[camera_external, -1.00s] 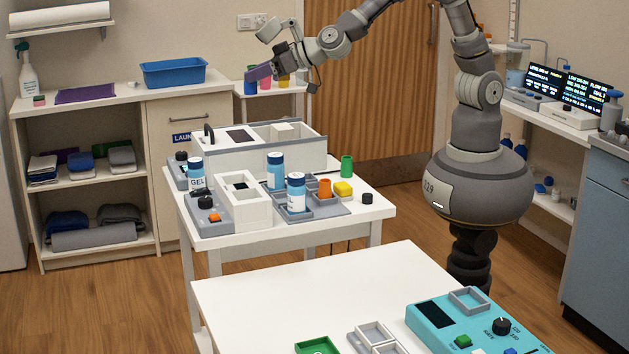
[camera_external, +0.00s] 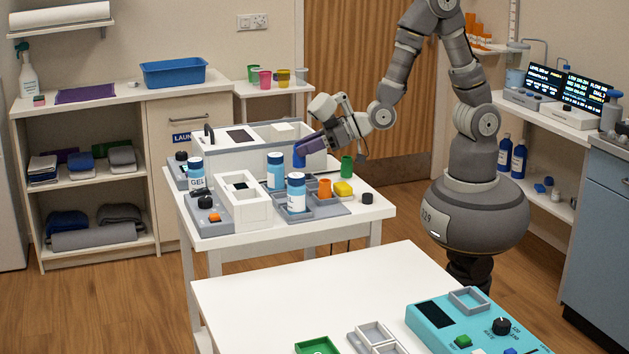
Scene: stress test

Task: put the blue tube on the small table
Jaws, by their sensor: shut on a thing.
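The blue tube (camera_external: 299,157) is upright at the purple fingers of my gripper (camera_external: 305,146), which is shut on it. It is at the back of the white middle table, by the grey tray (camera_external: 325,208); I cannot tell whether its bottom touches anything. The small white table (camera_external: 277,89) stands against the back wall, well behind and to the left of my gripper. Green, pink, yellow and grey cups stand in a row on it.
Two blue bottles with white labels (camera_external: 275,172), an orange cup (camera_external: 325,188), a yellow block (camera_external: 343,188) and a green tube (camera_external: 346,166) stand close to my gripper. A white machine (camera_external: 235,154) is to its left. The front table (camera_external: 290,290) has clear room at left.

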